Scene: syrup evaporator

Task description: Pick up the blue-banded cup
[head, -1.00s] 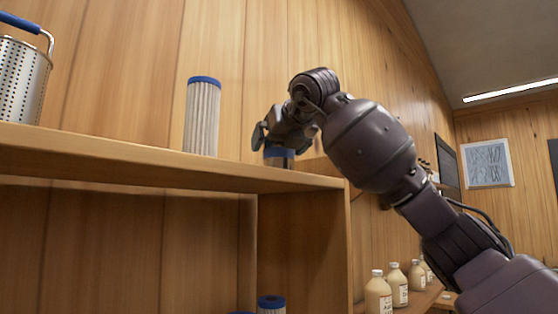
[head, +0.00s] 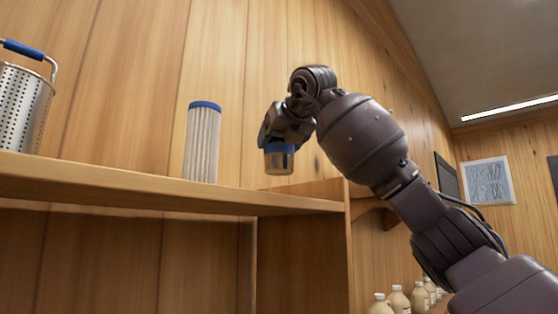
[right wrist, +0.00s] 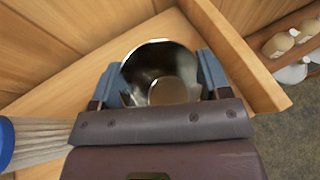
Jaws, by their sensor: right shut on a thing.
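The blue-banded cup (head: 279,161) is a small metal cup with a blue band round its upper part. My right gripper (head: 279,140) is shut on it and holds it upright, a little above the right end of the wooden shelf. In the right wrist view the cup (right wrist: 161,76) sits between the two fingers of the gripper (right wrist: 160,85), its shiny open inside facing the camera and looking empty. My left gripper is not in view.
A white pleated filter (head: 203,145) with a blue cap stands on the shelf (head: 150,190) left of the cup. A perforated metal basket (head: 22,105) with a blue handle stands further left. Several cream bottles (head: 398,299) are low at the right.

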